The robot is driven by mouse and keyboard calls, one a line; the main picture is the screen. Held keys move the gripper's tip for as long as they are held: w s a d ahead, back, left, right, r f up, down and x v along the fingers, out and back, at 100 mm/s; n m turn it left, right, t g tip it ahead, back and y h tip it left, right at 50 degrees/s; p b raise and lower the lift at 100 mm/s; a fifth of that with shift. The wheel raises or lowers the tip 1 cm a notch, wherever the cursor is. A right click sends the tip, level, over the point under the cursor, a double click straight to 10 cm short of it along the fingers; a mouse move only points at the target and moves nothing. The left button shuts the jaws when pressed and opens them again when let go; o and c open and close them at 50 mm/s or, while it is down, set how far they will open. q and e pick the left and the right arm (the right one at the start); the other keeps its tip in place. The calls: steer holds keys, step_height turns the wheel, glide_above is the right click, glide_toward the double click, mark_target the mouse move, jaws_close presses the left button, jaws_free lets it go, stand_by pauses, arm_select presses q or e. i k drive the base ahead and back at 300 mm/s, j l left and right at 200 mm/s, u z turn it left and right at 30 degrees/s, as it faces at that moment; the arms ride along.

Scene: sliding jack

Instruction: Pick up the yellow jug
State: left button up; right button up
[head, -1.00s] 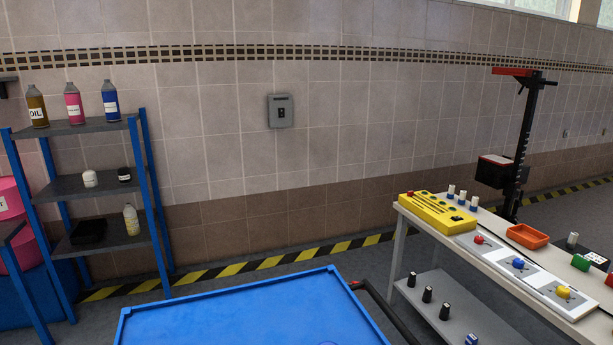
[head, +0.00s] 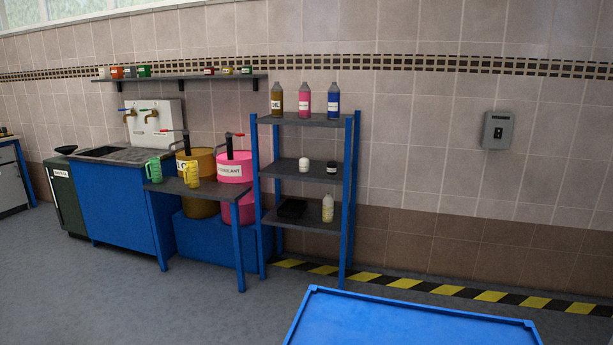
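The yellow jug (head: 191,174) stands upright on a small dark-topped table (head: 207,189) with blue legs, left of the shelf rack. A green jug (head: 153,170) stands on the same table to its left. Behind the yellow jug are an orange-yellow drum (head: 204,160) and a pink coolant drum (head: 231,168), each with a pump on top. Neither of my grippers is in the head view.
A shelf rack (head: 302,180) with bottles stands right of the drums. A blue sink cabinet (head: 118,202) and a dark green bin (head: 62,195) are to the left. A blue tray-like surface (head: 410,322) is close at the bottom right. The grey floor (head: 110,290) before the table is clear.

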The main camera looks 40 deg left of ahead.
mark_target(192, 167)
steer(key=u, duration=1.9)
steer(key=i+j+u, duration=0.1)
steer(key=j, duration=0.25)
steer(key=i+j+u, duration=0.15)
steer(key=j, duration=0.2)
steer(key=i+j+u, duration=0.3)
steer(key=i+j, duration=0.8)
steer(key=i+l+z, duration=0.15)
steer(key=i+z, duration=0.65)
steer(key=i, duration=0.15)
steer(key=i+j+z, duration=0.2)
steer(key=i+z, duration=0.2)
